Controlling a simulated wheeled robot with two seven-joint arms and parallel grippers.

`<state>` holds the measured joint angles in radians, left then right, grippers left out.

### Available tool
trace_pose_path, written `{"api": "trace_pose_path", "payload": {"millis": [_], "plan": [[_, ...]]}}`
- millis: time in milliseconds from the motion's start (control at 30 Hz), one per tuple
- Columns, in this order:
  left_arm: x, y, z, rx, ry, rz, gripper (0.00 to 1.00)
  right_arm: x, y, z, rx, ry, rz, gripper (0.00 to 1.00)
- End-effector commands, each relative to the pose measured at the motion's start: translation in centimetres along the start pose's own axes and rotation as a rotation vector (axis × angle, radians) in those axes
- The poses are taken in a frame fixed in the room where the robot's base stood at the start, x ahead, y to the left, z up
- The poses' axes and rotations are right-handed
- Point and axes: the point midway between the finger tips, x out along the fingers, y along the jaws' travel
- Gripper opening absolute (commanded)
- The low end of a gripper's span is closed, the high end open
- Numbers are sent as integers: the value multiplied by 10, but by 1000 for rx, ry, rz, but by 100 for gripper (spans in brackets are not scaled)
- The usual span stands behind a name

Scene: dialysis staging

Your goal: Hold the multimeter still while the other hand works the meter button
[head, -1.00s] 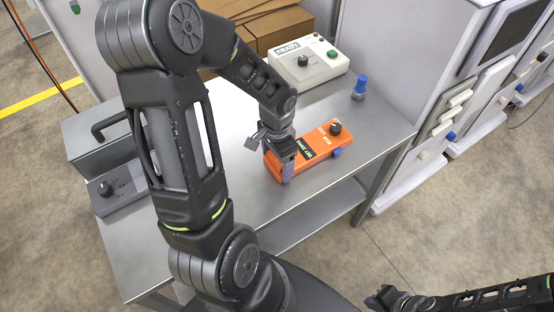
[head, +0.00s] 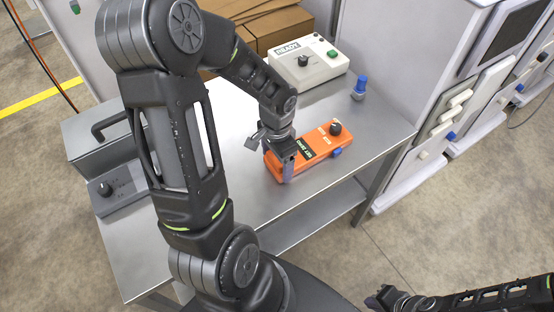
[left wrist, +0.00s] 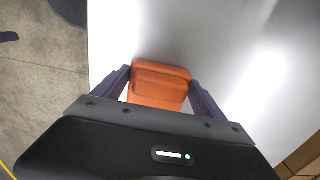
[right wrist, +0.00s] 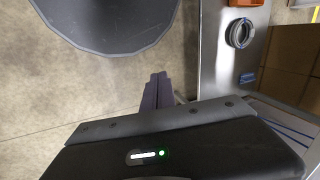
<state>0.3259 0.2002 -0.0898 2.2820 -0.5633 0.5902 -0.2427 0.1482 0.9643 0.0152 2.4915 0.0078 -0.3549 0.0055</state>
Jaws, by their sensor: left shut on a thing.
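The orange multimeter (head: 318,146) lies on the steel table, with a black knob (head: 335,128) on its right end and a dark label across its top. A blue button (head: 337,153) shows at its right front side. My left gripper (head: 285,168) is shut on the multimeter's left end. In the left wrist view, the multimeter's orange end (left wrist: 160,85) sits between the two fingers. My right gripper (head: 384,294) is low at the bottom right of the head view, away from the table. Its fingers (right wrist: 157,92) are together and empty in the right wrist view.
A white box with a knob and green button (head: 308,66) stands at the table's back. A blue-capped piece (head: 359,87) stands right of it. A grey control box (head: 115,190) is at the left. Cardboard boxes (head: 270,28) are behind. Bare table (head: 240,210) lies in front of the multimeter.

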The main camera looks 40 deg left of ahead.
Motion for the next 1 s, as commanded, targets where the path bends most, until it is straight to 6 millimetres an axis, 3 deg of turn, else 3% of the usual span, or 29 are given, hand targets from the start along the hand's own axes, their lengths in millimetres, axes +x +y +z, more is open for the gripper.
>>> {"api": "trace_pose_path", "payload": {"millis": [333,467,567,667,800,1000], "plan": [[0,0,0,0,1,-1,22,0,-3,-7,-29,19,2,0],[0,0,0,0,1,-1,22,0,-15,-28,-117,78,5,0],[0,0,0,0,1,-1,22,-2,-33,-55,-229,157,6,0],[0,0,0,0,1,-1,22,-8,-63,-85,-371,256,1,0],[0,0,0,0,1,0,22,-22,-119,-124,-583,411,-19,0],[0,0,0,0,1,0,22,-48,-201,-153,-830,602,-62,0]]}}
